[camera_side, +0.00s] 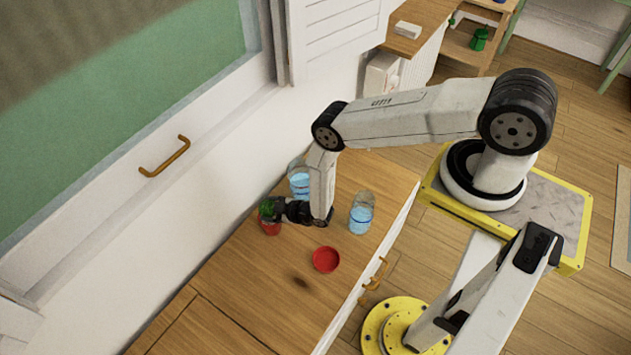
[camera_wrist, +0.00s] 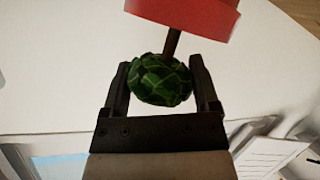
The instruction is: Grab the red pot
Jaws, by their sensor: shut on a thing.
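The red pot (camera_side: 270,229) holds a small round green plant (camera_side: 266,209) and is at the wall side of the wooden counter. In the wrist view the red pot (camera_wrist: 185,14) is at the top edge, partly cut off, with a thin brown stem between it and the green plant (camera_wrist: 160,80). My gripper (camera_side: 268,210) reaches the plant from the right. In the wrist view my gripper (camera_wrist: 160,64) has one finger on each side of the foliage and is shut on it, not on the pot's red wall. I cannot tell whether the pot touches the counter.
A red round dish (camera_side: 326,259) lies on the wooden counter (camera_side: 240,285) in front of my gripper. A clear container with blue liquid (camera_side: 361,213) stands to the right, another (camera_side: 299,180) behind my forearm. The white wall is close on the left. The counter's near left is clear.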

